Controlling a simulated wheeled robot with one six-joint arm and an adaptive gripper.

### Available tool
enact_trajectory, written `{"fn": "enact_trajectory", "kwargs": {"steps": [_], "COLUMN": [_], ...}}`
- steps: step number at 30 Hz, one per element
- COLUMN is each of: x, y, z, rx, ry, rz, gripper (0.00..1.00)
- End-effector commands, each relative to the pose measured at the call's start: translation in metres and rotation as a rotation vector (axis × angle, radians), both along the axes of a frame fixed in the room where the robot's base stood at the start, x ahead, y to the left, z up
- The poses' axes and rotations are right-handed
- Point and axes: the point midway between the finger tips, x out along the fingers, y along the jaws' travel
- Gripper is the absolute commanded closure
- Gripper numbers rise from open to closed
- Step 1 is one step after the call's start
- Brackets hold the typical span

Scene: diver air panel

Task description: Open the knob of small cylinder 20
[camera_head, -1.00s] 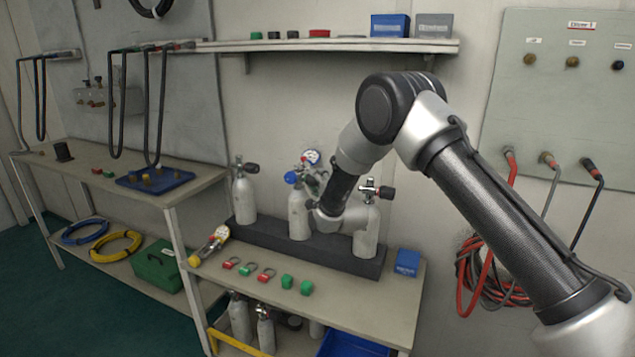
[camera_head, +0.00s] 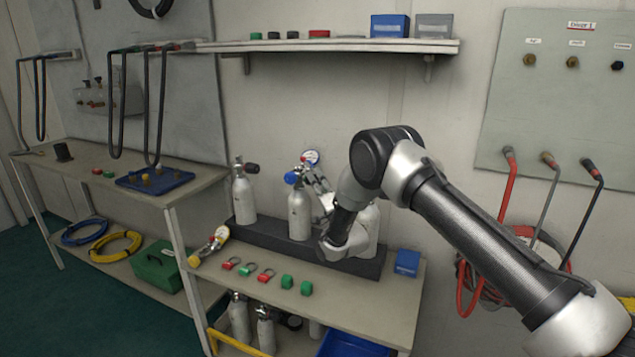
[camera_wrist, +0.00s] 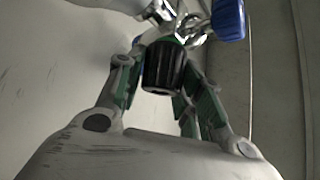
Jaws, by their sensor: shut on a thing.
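The middle small cylinder (camera_head: 299,215) stands upright in the dark rack, with a gauge (camera_head: 311,157) and a blue knob (camera_head: 292,178) at its top. I cannot read a number on any cylinder. In the wrist view, a black ribbed knob (camera_wrist: 166,68) sits between the green-padded fingers of my gripper (camera_wrist: 158,82). The blue knob shows above right of it (camera_wrist: 228,18). My gripper (camera_head: 317,183) is shut on the black knob, at the right side of the middle cylinder's valve. The black knob is hidden in the head view.
A left cylinder (camera_head: 244,197) with a black knob stands in the rack (camera_head: 262,236). A right cylinder (camera_head: 371,232) is partly behind my arm.

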Motion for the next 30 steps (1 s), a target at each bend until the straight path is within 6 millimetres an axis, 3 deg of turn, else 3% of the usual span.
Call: {"fn": "enact_trajectory", "kwargs": {"steps": [12,29,30], "x": [-0.0001,0.0,0.0], "y": [0.0001,0.0002,0.0001], "z": [-0.0016,-0.0011,-0.0012], "rx": [-0.07,-0.08,-0.08], "ry": [-0.182,-0.211,-0.211], "rz": [0.001,0.001,0.001], "gripper": [0.87,0.87,0.6]}}
